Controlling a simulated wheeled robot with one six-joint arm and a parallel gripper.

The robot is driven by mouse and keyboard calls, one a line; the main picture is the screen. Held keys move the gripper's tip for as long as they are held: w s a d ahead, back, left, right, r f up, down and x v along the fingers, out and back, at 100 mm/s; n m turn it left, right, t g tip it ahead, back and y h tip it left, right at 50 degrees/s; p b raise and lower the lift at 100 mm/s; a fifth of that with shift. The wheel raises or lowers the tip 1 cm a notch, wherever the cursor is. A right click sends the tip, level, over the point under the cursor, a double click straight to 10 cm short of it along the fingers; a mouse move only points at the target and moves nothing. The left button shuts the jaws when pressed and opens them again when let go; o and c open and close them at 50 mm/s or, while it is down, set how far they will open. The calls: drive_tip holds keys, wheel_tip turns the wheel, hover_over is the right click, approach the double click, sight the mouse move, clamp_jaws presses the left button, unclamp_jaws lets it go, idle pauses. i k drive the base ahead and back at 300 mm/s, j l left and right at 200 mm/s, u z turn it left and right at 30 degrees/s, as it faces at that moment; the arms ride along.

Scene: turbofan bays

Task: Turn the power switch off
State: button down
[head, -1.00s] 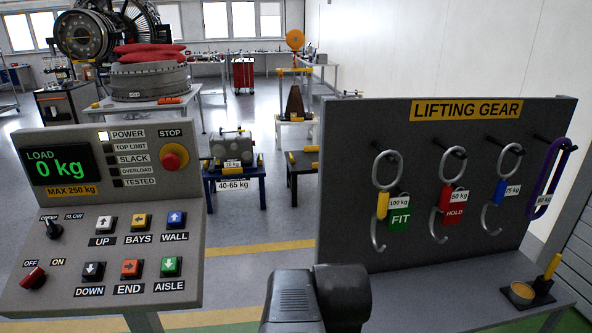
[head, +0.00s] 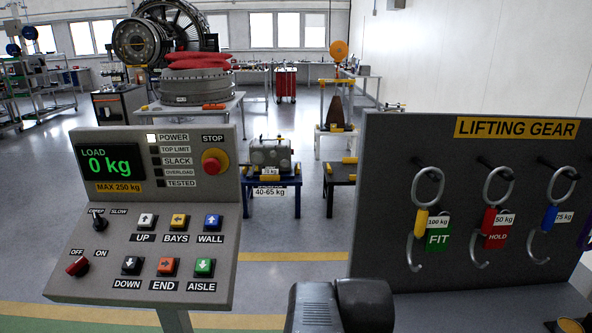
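The power switch (head: 77,267) is a small red knob at the lower left of the grey control panel (head: 120,222). It sits below the OFF and ON labels and appears to point up and right, toward ON. The POWER lamp (head: 151,138) at the top of the panel is lit white. The green display (head: 109,162) reads 0 kg. A dark part of my arm (head: 340,306) shows at the bottom middle, right of the panel and apart from it. My gripper's fingers are not in view.
A red STOP button (head: 214,161), a selector knob (head: 99,220) and several push buttons share the panel. A lifting gear board (head: 400,150) with hanging hooks stands at the right. Blue stands (head: 270,185) are behind. Open floor shows between panel and board.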

sight(80, 268)
drive_tip(key=u, duration=1.6)
